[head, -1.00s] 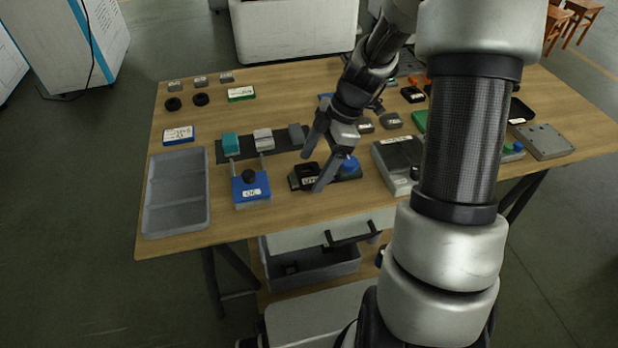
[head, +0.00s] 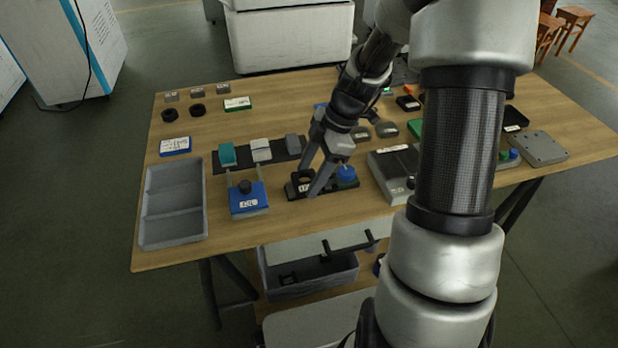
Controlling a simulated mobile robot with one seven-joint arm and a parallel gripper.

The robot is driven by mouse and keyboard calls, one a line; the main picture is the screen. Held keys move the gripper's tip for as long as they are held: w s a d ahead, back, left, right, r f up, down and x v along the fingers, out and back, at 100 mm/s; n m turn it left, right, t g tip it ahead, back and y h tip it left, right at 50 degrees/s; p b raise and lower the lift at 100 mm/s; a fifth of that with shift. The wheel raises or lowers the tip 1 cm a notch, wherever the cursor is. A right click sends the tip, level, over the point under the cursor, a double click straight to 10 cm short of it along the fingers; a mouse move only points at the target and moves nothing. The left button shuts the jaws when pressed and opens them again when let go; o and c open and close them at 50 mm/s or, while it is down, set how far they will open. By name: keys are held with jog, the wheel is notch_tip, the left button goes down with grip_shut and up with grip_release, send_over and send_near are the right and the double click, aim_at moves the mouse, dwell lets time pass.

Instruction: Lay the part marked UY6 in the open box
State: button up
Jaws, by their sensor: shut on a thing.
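My gripper (head: 309,181) is low over the front middle of the table, its fingers shut on a small black part (head: 294,186). The part has a round opening on top and a pale label on its front, partly hidden by a finger and too small to read surely. It sits at the left end of a dark base, and I cannot tell whether it is lifted. An open grey tray (head: 147,222) with several compartments lies at the table's left edge; it looks empty. Another open grey bin (head: 313,284) is below the tabletop, with something dark inside.
A blue-capped piece (head: 346,176) stands just right of the gripper. A blue labelled fixture (head: 248,197) stands between the part and the tray. A grey labelled case (head: 393,166) is to the right. Teal and grey blocks sit on a dark strip (head: 278,151) behind.

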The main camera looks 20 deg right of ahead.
jog(key=w+r+m+t+h+p, duration=0.3)
jog(key=r+m+p, duration=1.5)
jog(key=r, duration=0.8)
jog(key=a+t+h+p, duration=0.1)
jog(key=p, duration=0.2)
jog(key=shift+w+r+t+p, duration=0.2)
jog(key=shift+r+t+p, duration=0.05)
jog(key=shift+t+p, duration=0.05)
